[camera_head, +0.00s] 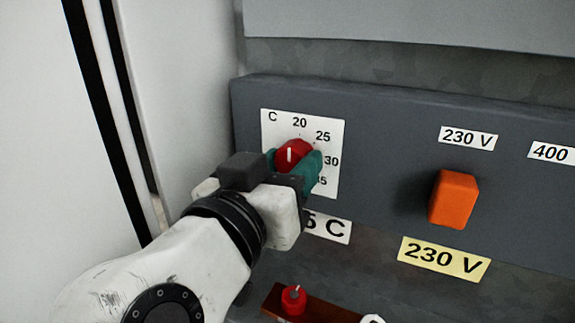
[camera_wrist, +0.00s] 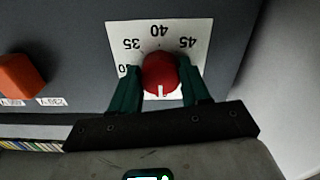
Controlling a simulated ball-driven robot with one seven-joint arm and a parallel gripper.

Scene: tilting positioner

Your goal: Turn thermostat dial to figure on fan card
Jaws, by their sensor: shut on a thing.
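The thermostat dial is a red round knob (camera_head: 293,153) with a white pointer line, on a white scale card (camera_head: 279,122) marked C, 20, 25, 30 and more. The pointer stands almost straight up, near 20. My gripper (camera_head: 293,162) has its teal fingers shut on the dial, one on each side. In the wrist view the dial (camera_wrist: 160,72) sits between the fingers (camera_wrist: 161,88); the scale appears upside down, with 35, 40 and 45 readable. A white card (camera_head: 338,230) below ends in "C"; my gripper hides its first part, so its figure is not fully readable.
An orange switch (camera_head: 454,198) juts from the grey panel to the right, with a yellow "230 V" card (camera_head: 444,259) below it. White labels "230 V" (camera_head: 468,138) and "400" (camera_head: 553,153) sit above. A small red knob (camera_head: 293,299) stands on a brown block below.

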